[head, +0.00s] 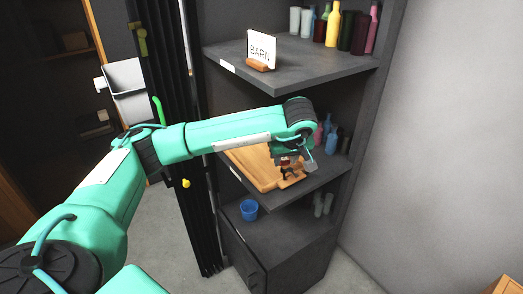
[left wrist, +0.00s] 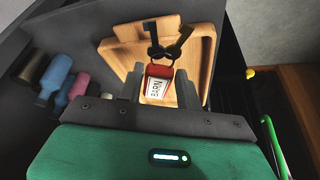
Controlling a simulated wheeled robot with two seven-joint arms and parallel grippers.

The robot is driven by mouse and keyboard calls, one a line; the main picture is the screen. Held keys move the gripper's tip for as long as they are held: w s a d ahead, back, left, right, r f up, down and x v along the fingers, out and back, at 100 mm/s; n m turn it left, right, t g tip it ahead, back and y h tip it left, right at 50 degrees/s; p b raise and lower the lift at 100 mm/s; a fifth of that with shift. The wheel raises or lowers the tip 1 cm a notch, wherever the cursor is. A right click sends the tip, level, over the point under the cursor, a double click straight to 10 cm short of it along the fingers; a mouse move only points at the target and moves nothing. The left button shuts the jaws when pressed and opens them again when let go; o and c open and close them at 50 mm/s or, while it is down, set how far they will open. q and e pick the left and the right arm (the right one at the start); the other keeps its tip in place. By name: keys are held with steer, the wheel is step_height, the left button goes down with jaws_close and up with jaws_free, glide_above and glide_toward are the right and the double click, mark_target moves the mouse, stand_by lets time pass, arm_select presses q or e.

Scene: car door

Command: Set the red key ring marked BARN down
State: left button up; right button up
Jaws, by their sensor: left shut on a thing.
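My left gripper (head: 290,165) is shut on the red key ring (left wrist: 159,72), whose white label reads BARN. The label lies between the two fingers in the left wrist view, and two dark keys (left wrist: 170,40) stick out beyond the fingertips. In the head view the keys hang at the right end of a wooden tray (head: 250,168) on the middle shelf. The tray also shows behind the keys in the left wrist view (left wrist: 203,50). I cannot tell whether the keys touch it. My right gripper is not in view.
A BARN sign (head: 262,50) in a wooden foot stands on the upper shelf (head: 300,72), with several bottles behind it. Coloured bottles (head: 333,138) stand right of my gripper on the middle shelf. A blue cup (head: 249,210) stands on the lower surface.

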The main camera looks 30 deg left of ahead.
arm_select(q)
steer(key=p, duration=0.4)
glide_above(259, 159)
steer(key=s+d, duration=0.2)
steer(key=x, duration=0.3)
steer(key=shift+f, duration=0.1)
step_height(259, 159, down, 3)
steer(key=shift+s+d+f+p, duration=0.1)
steer(key=shift+p, duration=0.9)
steer(key=shift+f+p, duration=0.25)
steer(key=shift+p, duration=0.15)
steer(key=shift+f, duration=0.25)
steer(key=shift+f, duration=0.1)
